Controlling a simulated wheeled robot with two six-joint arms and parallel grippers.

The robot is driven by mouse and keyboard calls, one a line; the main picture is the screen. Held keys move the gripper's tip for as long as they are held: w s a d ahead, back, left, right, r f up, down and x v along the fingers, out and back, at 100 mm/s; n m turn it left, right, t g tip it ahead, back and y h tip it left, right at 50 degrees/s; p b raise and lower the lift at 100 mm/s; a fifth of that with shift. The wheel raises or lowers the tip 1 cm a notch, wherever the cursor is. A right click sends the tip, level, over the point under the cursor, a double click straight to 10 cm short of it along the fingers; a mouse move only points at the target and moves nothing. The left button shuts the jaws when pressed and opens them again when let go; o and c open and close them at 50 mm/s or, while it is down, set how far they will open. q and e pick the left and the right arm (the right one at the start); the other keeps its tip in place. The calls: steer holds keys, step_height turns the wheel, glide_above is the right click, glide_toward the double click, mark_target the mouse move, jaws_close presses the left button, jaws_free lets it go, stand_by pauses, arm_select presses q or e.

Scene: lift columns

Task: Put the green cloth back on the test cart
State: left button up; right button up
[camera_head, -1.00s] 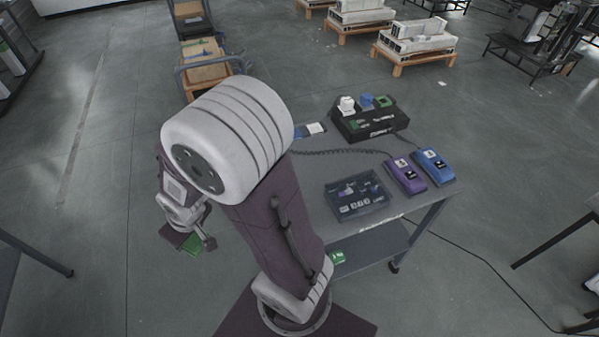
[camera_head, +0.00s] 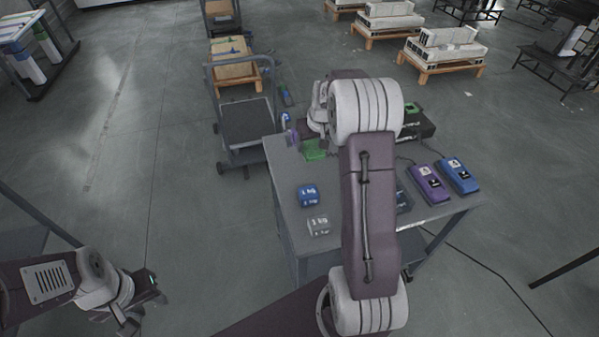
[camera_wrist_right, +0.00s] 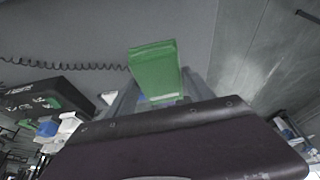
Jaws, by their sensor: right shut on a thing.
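The green cloth (camera_head: 314,150) is over the back left part of the grey test cart top (camera_head: 282,168) in the head view. It looks like a folded green block in the right wrist view (camera_wrist_right: 154,68). My right gripper (camera_wrist_right: 160,95) is shut on it, with a finger on either side. In the head view my right wrist and forearm hide most of that gripper. I cannot tell whether the cloth touches the cart top. My left gripper (camera_head: 130,318) hangs at the lower left, away from the cart; its jaw opening is unclear.
A blue weight (camera_head: 308,195) and a grey weight (camera_head: 318,226) stand on the cart's left side. Purple (camera_head: 430,184) and blue (camera_head: 458,175) meters lie at its right. A black box (camera_head: 425,130) is behind, partly hidden. A platform trolley (camera_head: 246,122) stands beyond the left edge.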

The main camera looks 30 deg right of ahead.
steer(key=w+d, duration=0.2)
steer(key=d, duration=0.6)
steer(key=a+f, duration=0.2)
steer(key=a, duration=0.2)
steer(key=a+f, duration=0.2)
steer(key=a, duration=0.2)
steer(key=a+f, duration=0.2)
steer(key=a, duration=0.2)
steer(key=shift+s+f, duration=0.1)
steer(key=shift+s, duration=0.25)
steer(key=shift+m, duration=0.3)
steer(key=shift+f, duration=2.05)
steer(key=shift+f, duration=0.1)
steer(key=o, duration=1.2)
